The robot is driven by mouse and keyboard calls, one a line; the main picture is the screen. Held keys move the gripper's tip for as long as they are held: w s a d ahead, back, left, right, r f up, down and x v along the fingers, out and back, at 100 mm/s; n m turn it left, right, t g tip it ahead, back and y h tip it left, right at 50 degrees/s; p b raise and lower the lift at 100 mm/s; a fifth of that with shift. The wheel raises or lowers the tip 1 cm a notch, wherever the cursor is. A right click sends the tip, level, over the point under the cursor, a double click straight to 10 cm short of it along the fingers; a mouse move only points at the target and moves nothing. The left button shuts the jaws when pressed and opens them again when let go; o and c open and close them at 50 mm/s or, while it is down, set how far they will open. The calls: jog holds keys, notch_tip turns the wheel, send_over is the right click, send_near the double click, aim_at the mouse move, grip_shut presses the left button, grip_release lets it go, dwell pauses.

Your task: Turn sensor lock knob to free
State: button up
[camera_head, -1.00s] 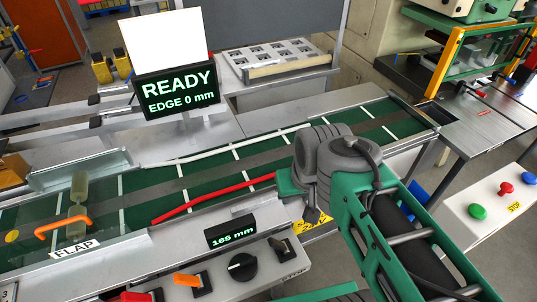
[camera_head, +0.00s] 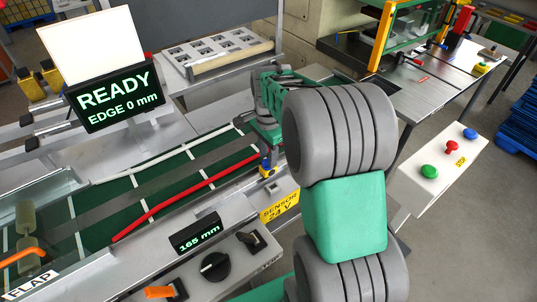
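A yellow label reading SENSOR 24 V (camera_head: 279,206) is on the front of the conveyor, left of my arm. Just above it a small blue and yellow part (camera_head: 266,167) stands at the conveyor's near edge; I cannot tell whether it is the sensor or its lock knob. My gripper (camera_head: 267,150) seems to be at the end of the green and grey arm, directly over this part. It is small and partly hidden, so neither its opening nor any contact shows.
A control panel in front has a black rotary knob (camera_head: 215,266), an orange-handled switch (camera_head: 160,292) and a dark switch (camera_head: 251,242). A display (camera_head: 195,232) reads 165 mm. A screen (camera_head: 115,98) reads READY, EDGE 0 mm. A red guide rail (camera_head: 185,197) crosses the green belt.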

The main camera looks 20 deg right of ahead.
jog(key=shift+f, duration=0.35)
jog(key=shift+c, duration=0.3)
grip_shut()
